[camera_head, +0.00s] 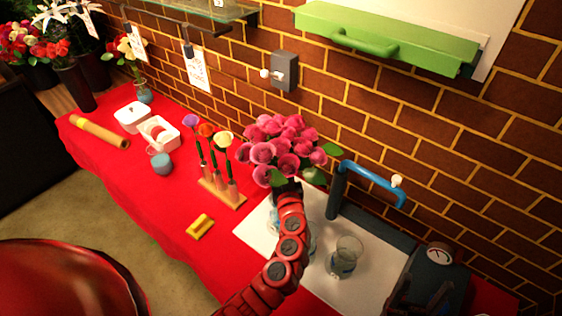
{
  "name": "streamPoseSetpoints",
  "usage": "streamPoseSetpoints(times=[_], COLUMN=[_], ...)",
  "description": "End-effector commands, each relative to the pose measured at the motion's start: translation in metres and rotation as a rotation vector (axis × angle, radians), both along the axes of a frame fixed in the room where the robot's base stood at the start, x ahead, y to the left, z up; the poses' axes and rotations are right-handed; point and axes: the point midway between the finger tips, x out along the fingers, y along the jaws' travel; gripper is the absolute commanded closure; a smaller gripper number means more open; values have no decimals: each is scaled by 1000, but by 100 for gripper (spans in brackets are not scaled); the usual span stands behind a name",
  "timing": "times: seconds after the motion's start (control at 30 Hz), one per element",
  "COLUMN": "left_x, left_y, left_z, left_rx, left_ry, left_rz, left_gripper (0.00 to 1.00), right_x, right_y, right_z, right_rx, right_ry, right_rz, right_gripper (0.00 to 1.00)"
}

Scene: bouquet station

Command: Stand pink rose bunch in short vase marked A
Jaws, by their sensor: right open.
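The pink rose bunch (285,146) is upright in the middle, its blooms above my right gripper (286,188). The gripper is open at the bunch's stems, just under the blooms and leaves; my red arm hides most of the stems. A clear glass vase (345,257) stands on the white board to the right of the arm, with a small pale tag low on it. More glass shows behind the arm (273,222), partly hidden. I cannot read a letter on any vase, nor see clearly what the stems stand in. My left gripper is not in view.
A blue-handled dark post (338,192) stands close right of the roses. A wooden stand (222,191) with single flowers is to the left. A yellow block (200,226) lies on the red cloth (160,205). A dial scale (438,256) is at right. The brick wall bounds the back.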

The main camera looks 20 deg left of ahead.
Motion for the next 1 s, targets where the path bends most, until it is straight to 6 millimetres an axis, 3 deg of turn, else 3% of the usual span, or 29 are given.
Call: streamPoseSetpoints(times=[0.6, 1.0], left_x=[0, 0], left_y=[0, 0], left_z=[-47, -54], left_rx=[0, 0], left_ry=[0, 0], left_rz=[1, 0], left_gripper=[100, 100], right_x=[0, 0], right_y=[0, 0], right_z=[-18, -20], right_rx=[0, 0], right_ry=[0, 0], right_rz=[0, 0], right_gripper=[32, 32])
